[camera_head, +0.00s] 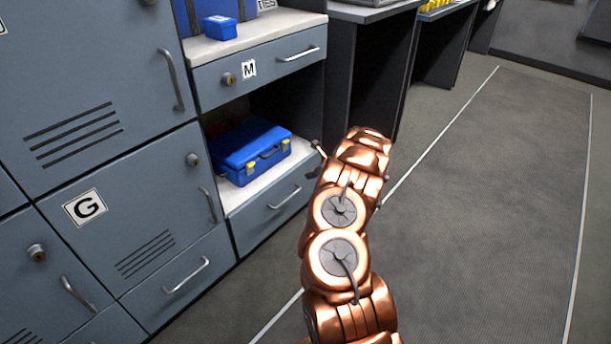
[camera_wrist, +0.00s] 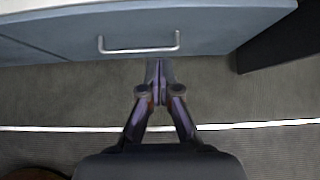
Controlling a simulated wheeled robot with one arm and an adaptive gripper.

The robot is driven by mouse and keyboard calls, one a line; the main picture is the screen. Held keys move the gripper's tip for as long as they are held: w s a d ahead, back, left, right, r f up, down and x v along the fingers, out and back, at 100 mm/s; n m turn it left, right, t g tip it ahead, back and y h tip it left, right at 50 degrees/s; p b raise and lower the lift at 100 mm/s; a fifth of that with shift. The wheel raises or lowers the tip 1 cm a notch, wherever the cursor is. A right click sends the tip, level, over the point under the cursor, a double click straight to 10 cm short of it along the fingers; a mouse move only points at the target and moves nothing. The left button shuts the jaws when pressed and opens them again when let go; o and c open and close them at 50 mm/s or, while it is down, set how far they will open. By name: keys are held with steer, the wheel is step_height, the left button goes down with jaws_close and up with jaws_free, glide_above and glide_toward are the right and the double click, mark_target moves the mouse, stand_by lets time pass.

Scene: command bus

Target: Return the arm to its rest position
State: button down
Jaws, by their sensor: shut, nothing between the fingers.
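My copper arm reaches up and forward from the bottom of the head view, over the floor beside the cabinets. My gripper mostly hides behind the arm's end in the head view. In the wrist view my gripper (camera_wrist: 160,68) is shut, its fingertips together with nothing between them. It points toward a grey drawer front (camera_wrist: 230,30) with a metal handle (camera_wrist: 138,48), and I cannot tell how far apart they are.
Grey-blue cabinets (camera_head: 85,75) line the left. A blue toolbox (camera_head: 252,152) sits in an open shelf and a small blue box (camera_head: 219,27) on the counter. Dark desks stand farther back. The floor (camera_head: 490,200) on the right is clear.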

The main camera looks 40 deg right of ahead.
steer(key=shift+v, duration=1.35)
